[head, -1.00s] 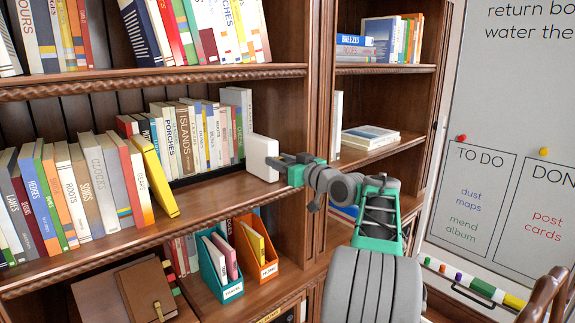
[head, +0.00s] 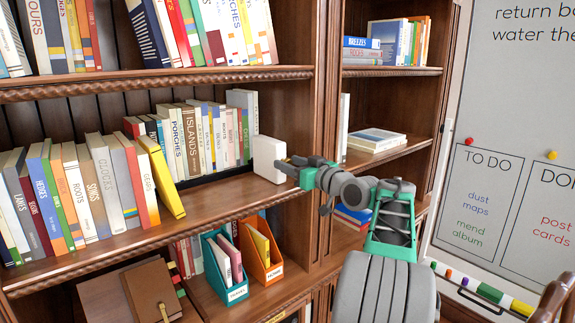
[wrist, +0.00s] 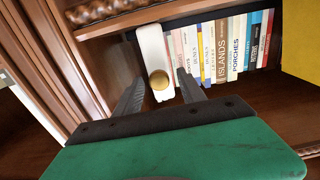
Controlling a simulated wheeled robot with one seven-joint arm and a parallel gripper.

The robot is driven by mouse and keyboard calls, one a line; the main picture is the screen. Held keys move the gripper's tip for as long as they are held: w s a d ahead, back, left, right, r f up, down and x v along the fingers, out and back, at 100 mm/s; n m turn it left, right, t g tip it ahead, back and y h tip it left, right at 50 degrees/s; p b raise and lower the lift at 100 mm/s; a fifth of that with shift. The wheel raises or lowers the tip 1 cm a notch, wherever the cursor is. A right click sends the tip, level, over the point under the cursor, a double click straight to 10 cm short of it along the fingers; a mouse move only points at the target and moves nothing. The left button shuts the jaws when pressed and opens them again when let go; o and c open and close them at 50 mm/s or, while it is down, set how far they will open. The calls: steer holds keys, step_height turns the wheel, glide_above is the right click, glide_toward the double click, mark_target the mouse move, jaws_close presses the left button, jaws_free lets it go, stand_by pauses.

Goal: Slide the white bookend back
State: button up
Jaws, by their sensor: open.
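The white bookend (head: 268,158) stands upright on the middle shelf, at the right end of a back row of books (head: 195,140). In the wrist view the bookend (wrist: 153,46) shows as a white upright slab with a round gold knob (wrist: 160,82) on its face. My gripper (head: 284,164) is open, close in front of the bookend. In the wrist view the knob appears between the two fingers of my gripper (wrist: 161,80). I cannot tell whether either finger touches the knob or the bookend. In the head view the knob is hidden.
A front row of books (head: 85,195) fills the left of this shelf, ending in a leaning yellow book (head: 162,178). A wooden upright (head: 325,130) stands right of the bookend. Bare shelf board (head: 225,193) lies in front of the back row.

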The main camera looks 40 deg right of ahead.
steer(key=s+b, duration=0.1)
steer(key=s, duration=0.5)
steer(key=shift+s, duration=0.25)
steer(key=shift+d, duration=0.1)
